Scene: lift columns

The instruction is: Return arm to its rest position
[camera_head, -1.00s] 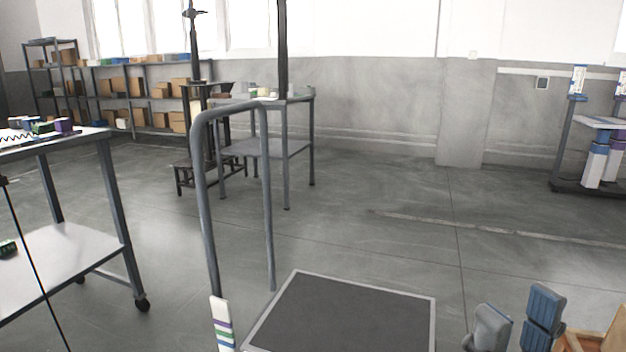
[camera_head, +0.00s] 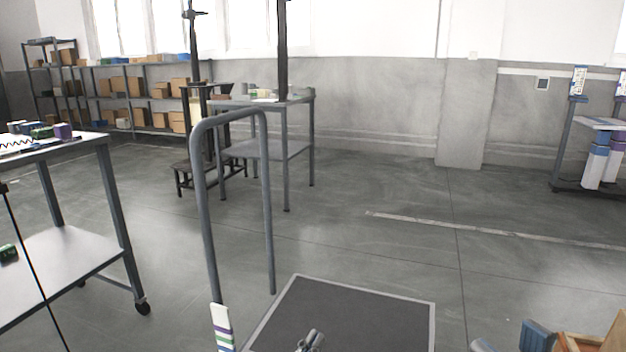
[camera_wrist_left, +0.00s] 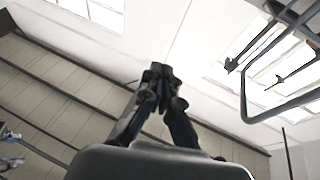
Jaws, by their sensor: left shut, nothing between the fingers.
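My left gripper (camera_head: 312,340) shows only as small grey fingertips at the bottom edge of the head view, in front of the dark platform. In the left wrist view my left gripper (camera_wrist_left: 162,75) points away from the camera, with its dark fingers together and nothing between them. White wall and bright windows lie beyond it there. The rest of the left arm is hidden in the head view. Grey and blue parts, apparently my own arm links, show at the lower right of the head view. My right gripper does not show.
A dark platform (camera_head: 345,315) with a grey rail (camera_head: 204,200) stands close in front. A wheeled table (camera_head: 75,255) is at left, a second table (camera_head: 300,150) behind the rail. A wooden crate (camera_head: 610,340) is at the lower right. Open floor (camera_head: 400,240) lies beyond the platform.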

